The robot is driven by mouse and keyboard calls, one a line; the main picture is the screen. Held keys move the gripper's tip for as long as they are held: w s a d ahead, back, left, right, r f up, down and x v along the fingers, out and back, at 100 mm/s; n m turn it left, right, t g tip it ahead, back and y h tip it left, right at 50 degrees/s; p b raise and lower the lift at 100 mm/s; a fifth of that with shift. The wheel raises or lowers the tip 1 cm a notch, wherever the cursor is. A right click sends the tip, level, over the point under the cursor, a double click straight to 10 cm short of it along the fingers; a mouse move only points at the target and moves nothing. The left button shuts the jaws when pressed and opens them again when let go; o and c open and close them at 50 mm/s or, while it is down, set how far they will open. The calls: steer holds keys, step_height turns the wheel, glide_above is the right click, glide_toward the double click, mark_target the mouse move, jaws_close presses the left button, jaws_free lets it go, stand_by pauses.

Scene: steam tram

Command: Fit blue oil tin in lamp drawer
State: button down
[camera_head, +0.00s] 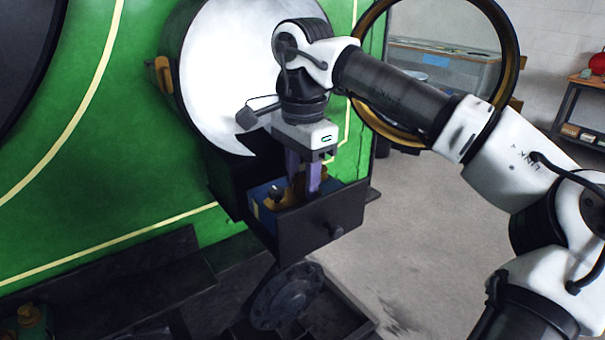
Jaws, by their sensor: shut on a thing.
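The lamp drawer (319,223) is a black open drawer with a round knob, pulled out below the big round lamp (223,75) on the green tram front. The blue oil tin (264,218) is down inside the drawer, at its left part, with a brass-coloured cap on top. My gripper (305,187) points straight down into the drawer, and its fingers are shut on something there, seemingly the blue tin. The fingertips and the tin's lower part are hidden by the drawer's front wall, so I cannot tell whether the tin rests on the drawer floor.
The lamp's round glass door (512,70) with a brass rim stands swung open to the right, behind my arm. A dark ledge (110,285) and a black buffer-like disc (287,293) lie below the drawer. Grey floor (430,240) is free at the right.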

steer(key=shift+f, duration=0.9)
stand_by(1.4)
steer(key=c, duration=0.8)
jaws_free()
steer(key=shift+b, duration=0.3)
step_height(320, 180, up, 13)
steer(key=shift+f+p, duration=0.2)
steer(key=shift+p, duration=0.15)
steer(key=shift+r+p, duration=0.6)
steer(key=shift+p, duration=0.1)
